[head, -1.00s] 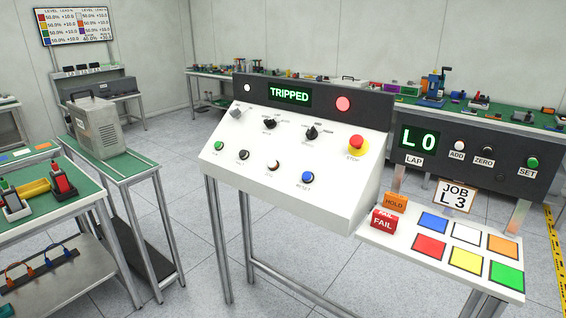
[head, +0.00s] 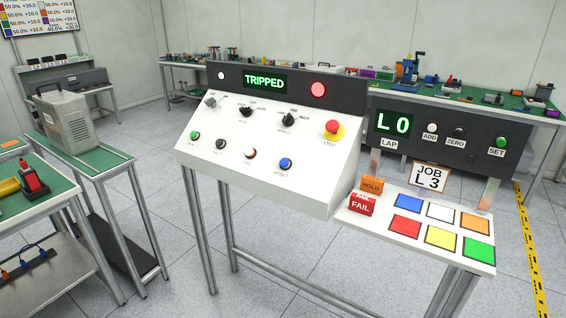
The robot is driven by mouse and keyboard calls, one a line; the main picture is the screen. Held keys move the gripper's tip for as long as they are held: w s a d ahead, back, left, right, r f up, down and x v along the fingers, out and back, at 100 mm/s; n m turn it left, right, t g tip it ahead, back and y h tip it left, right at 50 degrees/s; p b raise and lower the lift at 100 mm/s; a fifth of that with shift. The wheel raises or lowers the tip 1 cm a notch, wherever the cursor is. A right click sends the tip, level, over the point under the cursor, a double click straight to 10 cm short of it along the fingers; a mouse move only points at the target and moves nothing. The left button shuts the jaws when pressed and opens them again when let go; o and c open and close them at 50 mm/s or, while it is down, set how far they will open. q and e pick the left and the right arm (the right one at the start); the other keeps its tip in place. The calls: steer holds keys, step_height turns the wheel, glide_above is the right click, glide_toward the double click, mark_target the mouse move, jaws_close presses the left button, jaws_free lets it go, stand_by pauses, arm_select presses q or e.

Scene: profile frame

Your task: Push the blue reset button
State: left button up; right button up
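The blue reset button (head: 285,163) sits at the lower right of the sloped white control panel (head: 330,176) in the head view. The label under it looks like RESET but is blurred. A green display (head: 264,82) on the dark strip above the panel reads TRIPPED, with a red lamp (head: 318,89) to its right. A red stop button (head: 332,127) on a yellow ring is above and right of the blue button. Nothing touches or covers the blue button. Neither of my grippers shows in the head view.
Knobs and a green button (head: 194,135) share the panel. At right are a lap counter (head: 440,130) reading L 0 and a shelf with coloured squares (head: 404,227) and a red FAIL block (head: 361,205). A green-topped bench (head: 105,160) stands left. Floor in front is clear.

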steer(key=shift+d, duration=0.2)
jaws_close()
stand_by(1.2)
